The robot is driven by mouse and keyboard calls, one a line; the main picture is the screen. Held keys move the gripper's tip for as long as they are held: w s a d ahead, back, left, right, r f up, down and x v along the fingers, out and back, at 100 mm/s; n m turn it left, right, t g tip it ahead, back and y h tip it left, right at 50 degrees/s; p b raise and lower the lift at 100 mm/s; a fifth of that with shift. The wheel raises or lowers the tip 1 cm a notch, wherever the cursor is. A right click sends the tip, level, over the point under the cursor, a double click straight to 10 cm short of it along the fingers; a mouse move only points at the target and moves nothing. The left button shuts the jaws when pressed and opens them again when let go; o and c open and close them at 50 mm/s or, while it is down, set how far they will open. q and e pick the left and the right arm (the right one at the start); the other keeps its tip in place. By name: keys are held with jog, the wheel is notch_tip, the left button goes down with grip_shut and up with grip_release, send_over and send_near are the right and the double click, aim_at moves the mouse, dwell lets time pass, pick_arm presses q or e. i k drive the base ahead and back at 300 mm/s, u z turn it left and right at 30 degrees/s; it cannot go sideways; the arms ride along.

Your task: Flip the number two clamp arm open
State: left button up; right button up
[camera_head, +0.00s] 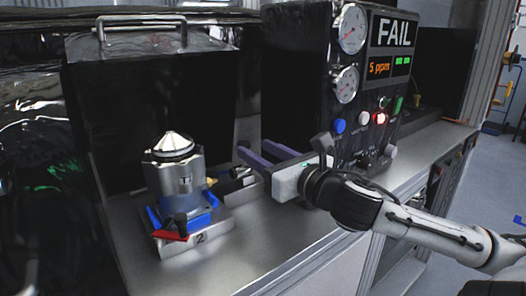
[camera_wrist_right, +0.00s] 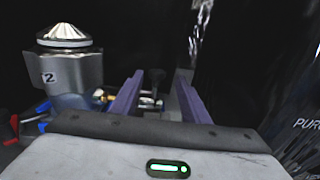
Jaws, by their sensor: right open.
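A metal housing (camera_head: 174,178) with a silver cone on top stands on a steel fixture plate (camera_head: 222,221). The plate has a "2" on its front edge, by a red lever (camera_head: 170,236) with a black upright part next to it. Blue parts (camera_head: 202,221) surround the housing's foot. My right gripper (camera_head: 252,150) has two purple fingers, spread apart and empty, right of the housing and above a small metal clamp mechanism (camera_head: 236,180). In the wrist view the housing (camera_wrist_right: 68,68) is left of the open fingers (camera_wrist_right: 160,82). Which piece is the number two clamp arm is unclear. My left gripper is out of view.
A black test panel (camera_head: 300,80) with gauges, buttons and a display reading "FAIL" stands behind my right gripper. A dark box with a handle (camera_head: 140,22) is behind the housing. The steel bench (camera_head: 255,240) is bare in front of the fixture.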

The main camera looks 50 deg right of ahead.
aim_at(159, 237)
jog(key=k, duration=1)
